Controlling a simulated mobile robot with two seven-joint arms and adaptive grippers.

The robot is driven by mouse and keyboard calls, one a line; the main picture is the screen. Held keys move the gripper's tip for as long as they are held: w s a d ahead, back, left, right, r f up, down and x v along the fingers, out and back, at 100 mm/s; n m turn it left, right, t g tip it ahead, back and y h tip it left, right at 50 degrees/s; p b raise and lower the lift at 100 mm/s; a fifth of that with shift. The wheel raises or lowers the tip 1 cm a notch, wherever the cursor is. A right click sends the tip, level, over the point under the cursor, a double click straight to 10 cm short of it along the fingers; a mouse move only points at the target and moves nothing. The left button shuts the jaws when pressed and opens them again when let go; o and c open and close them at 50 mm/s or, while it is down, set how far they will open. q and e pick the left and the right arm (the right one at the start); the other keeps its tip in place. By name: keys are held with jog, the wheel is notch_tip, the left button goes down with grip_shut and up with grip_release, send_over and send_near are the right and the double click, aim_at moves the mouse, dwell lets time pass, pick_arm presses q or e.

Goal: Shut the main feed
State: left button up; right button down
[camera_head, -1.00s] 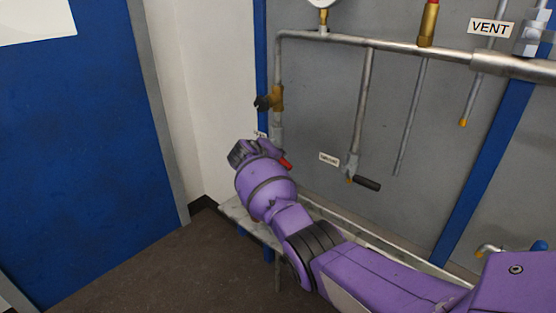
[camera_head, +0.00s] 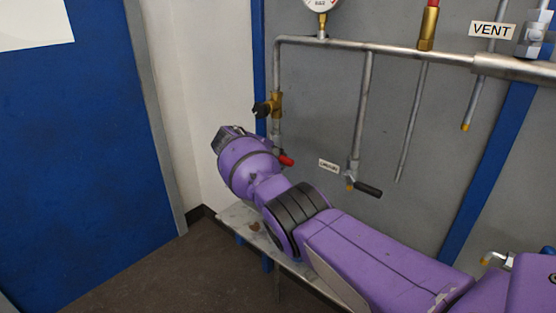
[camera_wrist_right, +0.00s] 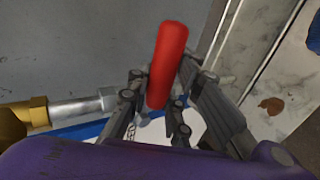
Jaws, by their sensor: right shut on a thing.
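A red lever handle (camera_head: 286,160) sticks out at the lower end of the left vertical pipe (camera_head: 276,130), just right of my purple wrist. In the right wrist view the red handle (camera_wrist_right: 168,62) lies between the fingers of my right gripper (camera_wrist_right: 162,80), which is shut on it. My wrist hides the valve body and most of the gripper in the head view. A white label beside it is mostly hidden, so I cannot read it. My left gripper is not in view.
A brass valve with a black knob (camera_head: 268,106) sits above the wrist. A black-handled lever (camera_head: 368,189) is on the middle pipe beside a small label (camera_head: 328,166). A pressure gauge (camera_head: 321,5) and a VENT label (camera_head: 491,30) are higher. A ledge (camera_head: 236,216) runs below.

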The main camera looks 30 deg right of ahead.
jog(key=c, duration=1.6)
grip_release()
jog(key=shift+o, duration=0.2)
jog(key=shift+a+r, duration=0.1)
jog(key=v, duration=1.1)
jog(key=shift+s+a+r, duration=0.2)
jog(key=shift+a, duration=0.1)
